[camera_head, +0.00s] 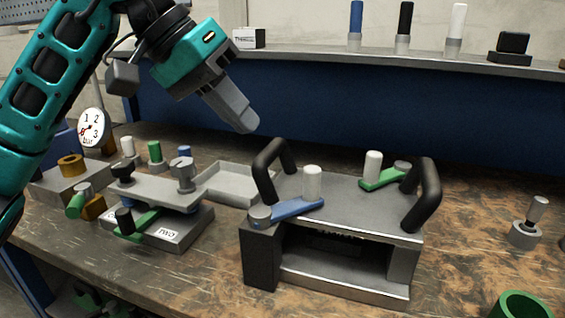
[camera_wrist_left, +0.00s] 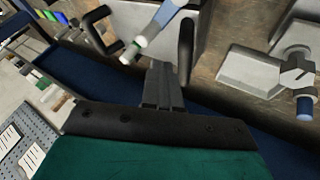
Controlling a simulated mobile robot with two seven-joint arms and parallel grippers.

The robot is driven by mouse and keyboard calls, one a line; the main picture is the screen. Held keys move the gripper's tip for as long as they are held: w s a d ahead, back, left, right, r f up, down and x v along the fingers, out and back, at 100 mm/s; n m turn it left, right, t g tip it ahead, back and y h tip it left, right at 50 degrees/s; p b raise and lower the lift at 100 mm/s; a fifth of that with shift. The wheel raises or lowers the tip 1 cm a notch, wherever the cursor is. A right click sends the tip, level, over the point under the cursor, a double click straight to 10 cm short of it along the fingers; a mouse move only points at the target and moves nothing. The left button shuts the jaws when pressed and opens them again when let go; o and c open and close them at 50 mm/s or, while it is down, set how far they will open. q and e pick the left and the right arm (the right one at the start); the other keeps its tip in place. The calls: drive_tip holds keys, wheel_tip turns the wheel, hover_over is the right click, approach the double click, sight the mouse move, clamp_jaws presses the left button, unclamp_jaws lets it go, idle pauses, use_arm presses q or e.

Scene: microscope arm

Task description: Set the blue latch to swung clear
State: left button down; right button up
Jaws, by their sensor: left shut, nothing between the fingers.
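The blue latch (camera_head: 293,209) is a flat lever on top of the grey box (camera_head: 350,205). It runs from a round grey pivot at the box's front left corner to the right along the front edge. A white knob (camera_head: 312,183) stands at its free end. The wrist view also shows the blue latch (camera_wrist_left: 166,14) with its white knob (camera_wrist_left: 132,52). My left gripper (camera_head: 246,124) is shut and empty, above and behind the box's left side, apart from the latch. Its fingers also show in the wrist view (camera_wrist_left: 162,82). My right gripper is out of view.
Two black handles (camera_head: 269,170) (camera_head: 424,195) rise from the box's sides. A green latch (camera_head: 385,179) with a white knob sits at its back right. A clamp fixture (camera_head: 155,232), a grey tray (camera_head: 236,183) and a gauge (camera_head: 93,128) are at left.

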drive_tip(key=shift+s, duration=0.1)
use_arm(q)
drive_tip(key=b+x, duration=0.1)
drive_tip(key=x, duration=0.9)
drive_tip(key=shift+s+d, duration=0.1)
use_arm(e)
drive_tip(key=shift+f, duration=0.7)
use_arm(q)
drive_tip(key=shift+f, duration=0.1)
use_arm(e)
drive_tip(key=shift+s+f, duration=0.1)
